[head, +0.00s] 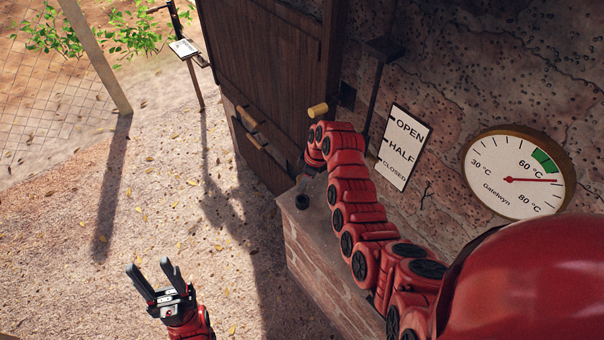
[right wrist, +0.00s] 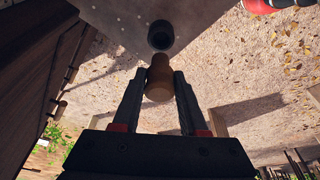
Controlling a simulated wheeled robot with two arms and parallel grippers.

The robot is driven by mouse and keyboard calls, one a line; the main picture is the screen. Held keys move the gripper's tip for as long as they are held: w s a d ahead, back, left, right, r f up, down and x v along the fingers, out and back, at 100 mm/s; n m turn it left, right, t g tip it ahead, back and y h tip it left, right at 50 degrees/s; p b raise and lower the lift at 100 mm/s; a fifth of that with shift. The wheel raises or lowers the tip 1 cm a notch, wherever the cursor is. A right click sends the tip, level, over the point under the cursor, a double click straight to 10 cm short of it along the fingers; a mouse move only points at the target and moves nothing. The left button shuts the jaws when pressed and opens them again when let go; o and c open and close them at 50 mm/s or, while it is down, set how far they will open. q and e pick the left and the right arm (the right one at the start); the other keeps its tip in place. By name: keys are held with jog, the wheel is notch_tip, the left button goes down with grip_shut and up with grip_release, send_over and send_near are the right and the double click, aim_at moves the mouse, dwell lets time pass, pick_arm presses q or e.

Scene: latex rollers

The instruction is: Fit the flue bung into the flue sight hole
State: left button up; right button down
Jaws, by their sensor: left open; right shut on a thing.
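The flue bung (right wrist: 158,84) is a brown, cork-like cylinder in the right wrist view. My right gripper (right wrist: 160,74) is shut on it, one finger on each side. The flue sight hole (right wrist: 161,36) is a dark round collar just beyond the bung's far end; I cannot tell how wide the gap is. In the head view the collar (head: 302,202) stands on top of a brick ledge, below the end of my right arm, which mostly hides that gripper and the bung. My left gripper (head: 155,275) is open and empty over the ground at lower left.
The brick ledge (head: 318,262) runs along the stone wall. A dark wooden door (head: 265,50) stands behind it, with a yellowish peg (head: 318,110) near its edge. An OPEN/HALF/CLOSED sign (head: 404,147) and a round temperature gauge (head: 515,200) are on the wall.

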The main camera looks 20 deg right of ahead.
jog(key=shift+f, duration=0.15)
jog(key=shift+s+d+f+b, duration=0.1)
jog(key=shift+f+b, duration=0.25)
jog(key=shift+b, duration=0.35)
notch_tip(320, 180, down, 4)
jog(key=b, duration=0.3)
jog(key=shift+r, duration=0.25)
jog(key=shift+f+b, duration=0.15)
jog(key=shift+b, duration=0.2)
